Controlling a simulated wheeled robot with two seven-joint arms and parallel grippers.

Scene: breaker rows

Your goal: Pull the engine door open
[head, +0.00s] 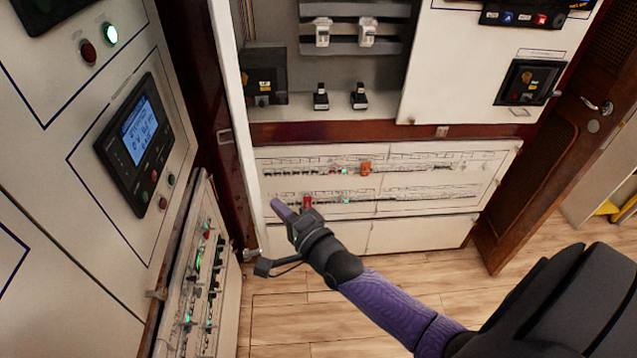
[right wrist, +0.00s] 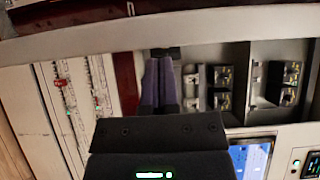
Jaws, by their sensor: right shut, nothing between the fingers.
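A brown door (head: 530,175) with a dark inset panel and a metal lever handle (head: 598,106) stands at the right of the head view. It is the only room door I see; no label marks it as the engine door. Pale wall shows beyond its right edge. My right gripper (head: 276,204) is in front of the lower breaker panel, well left of the door and apart from its handle. Its purple fingers (right wrist: 158,80) are together and empty in the right wrist view. My left gripper is not in view.
A white breaker panel (head: 400,205) with red and orange switches is behind my right gripper. A cabinet with a lit screen (head: 140,130) stands at left, above a lower switch panel (head: 205,270). Wooden floor (head: 400,262) lies clear before the door.

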